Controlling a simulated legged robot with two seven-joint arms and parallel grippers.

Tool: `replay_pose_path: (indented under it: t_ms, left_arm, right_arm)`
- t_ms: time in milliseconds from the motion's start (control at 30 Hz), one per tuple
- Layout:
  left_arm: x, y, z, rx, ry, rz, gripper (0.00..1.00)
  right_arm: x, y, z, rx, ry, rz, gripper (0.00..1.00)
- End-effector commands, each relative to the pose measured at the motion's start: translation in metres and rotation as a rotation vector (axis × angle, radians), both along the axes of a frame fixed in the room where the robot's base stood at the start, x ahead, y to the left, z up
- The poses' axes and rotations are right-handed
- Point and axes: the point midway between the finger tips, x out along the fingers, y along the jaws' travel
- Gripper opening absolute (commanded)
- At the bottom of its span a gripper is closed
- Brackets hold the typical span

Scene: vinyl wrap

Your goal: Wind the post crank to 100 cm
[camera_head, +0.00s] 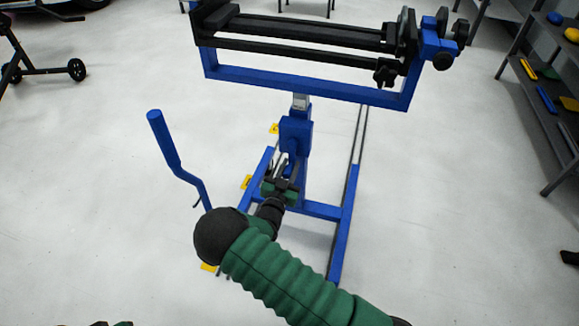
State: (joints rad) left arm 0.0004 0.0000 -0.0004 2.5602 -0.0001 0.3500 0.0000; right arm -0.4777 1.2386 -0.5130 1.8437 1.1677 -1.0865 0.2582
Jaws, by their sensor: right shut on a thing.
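The blue stand's post (297,133) rises from its floor base to a wide blue frame (300,85) carrying black rollers. My right gripper (283,172) is at the lower front of the post, reached by my green-sleeved arm from the lower right. It is shut on what looks like the post crank, whose handle is mostly hidden by the gripper and arm. A short pale section of the post (300,101) shows just under the frame. No height reading is legible. My left gripper is not in view.
A bent blue handle (165,140) stands left of the post. Blue base rails (343,225) and yellow floor pieces (247,181) lie around the foot. A shelf (545,110) with coloured items is at the right, a wheeled black frame (40,70) at the left. The pale floor between is clear.

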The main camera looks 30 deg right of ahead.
Motion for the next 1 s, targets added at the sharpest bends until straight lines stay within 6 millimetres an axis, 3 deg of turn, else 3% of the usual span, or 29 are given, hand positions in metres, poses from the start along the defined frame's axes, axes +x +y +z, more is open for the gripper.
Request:
replay_pose_path:
  t_ms: [33, 133, 1000]
  left_arm:
    - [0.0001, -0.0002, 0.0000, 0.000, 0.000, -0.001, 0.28]
    - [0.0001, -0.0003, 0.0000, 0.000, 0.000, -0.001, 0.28]
    - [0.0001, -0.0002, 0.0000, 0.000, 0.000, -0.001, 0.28]
  right_arm:
    - [0.0006, -0.0006, 0.0002, 0.001, -0.001, 0.000, 0.13]
    - [0.0005, -0.0007, 0.0004, -0.001, -0.001, 0.000, 0.00]
    - [-0.0007, -0.0008, 0.0004, 0.000, 0.000, -0.003, 0.00]
